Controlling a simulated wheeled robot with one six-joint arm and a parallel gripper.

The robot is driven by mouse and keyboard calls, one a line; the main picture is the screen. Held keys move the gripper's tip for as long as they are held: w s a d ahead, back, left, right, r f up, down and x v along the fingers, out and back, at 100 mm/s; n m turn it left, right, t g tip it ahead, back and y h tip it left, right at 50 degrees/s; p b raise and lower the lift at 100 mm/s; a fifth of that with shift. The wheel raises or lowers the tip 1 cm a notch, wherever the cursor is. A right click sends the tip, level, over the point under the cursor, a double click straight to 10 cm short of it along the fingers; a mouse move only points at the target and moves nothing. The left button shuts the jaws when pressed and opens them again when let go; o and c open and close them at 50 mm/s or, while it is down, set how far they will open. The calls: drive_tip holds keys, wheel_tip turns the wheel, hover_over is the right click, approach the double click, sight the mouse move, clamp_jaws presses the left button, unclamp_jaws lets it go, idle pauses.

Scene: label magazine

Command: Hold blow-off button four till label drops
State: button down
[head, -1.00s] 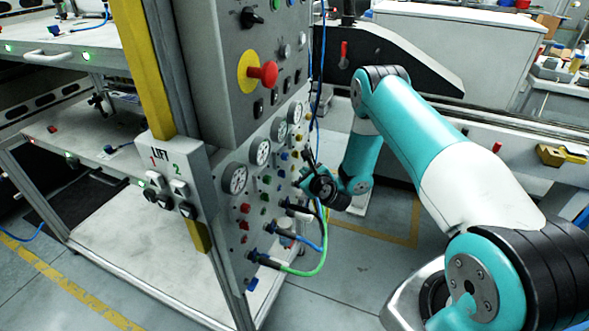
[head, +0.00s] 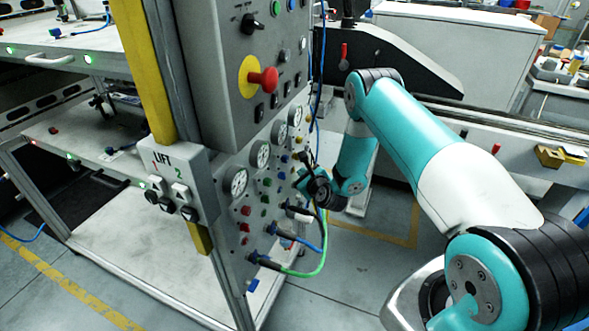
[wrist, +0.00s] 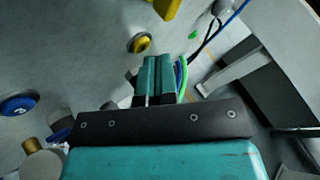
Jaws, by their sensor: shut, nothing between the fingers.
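The valve panel (head: 255,225) carries columns of red, green, blue and yellow buttons below several round gauges. In the wrist view a yellow button (wrist: 141,43) sits just beyond my gripper (wrist: 151,60). The teal fingers are closed together, empty, and point at the panel close below that button. I cannot tell whether they touch it. A blue button (wrist: 18,106) shows at the left. In the head view my gripper (head: 301,179) is at the panel's right side, partly hidden by its own dark wrist. I cannot make out a label.
A red emergency stop (head: 263,77) sticks out above the gauges. Blue and green hoses (head: 310,270) loop from the panel's lower part, below my wrist. A dark cable (head: 321,85) hangs beside the panel. The lift box (head: 170,180) is at the left.

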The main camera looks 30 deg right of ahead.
drive_tip(key=shift+w+a, duration=0.25)
drive_tip(key=shift+w, duration=0.1)
idle(1.8)
drive_tip(key=shift+s+d+f, duration=0.15)
drive_tip(key=shift+s+d, duration=0.25)
drive_tip(key=shift+s, duration=0.05)
drive_tip(key=shift+s+d+b, duration=0.15)
drive_tip(key=shift+s+b, duration=0.05)
drive_tip(key=shift+b, duration=0.1)
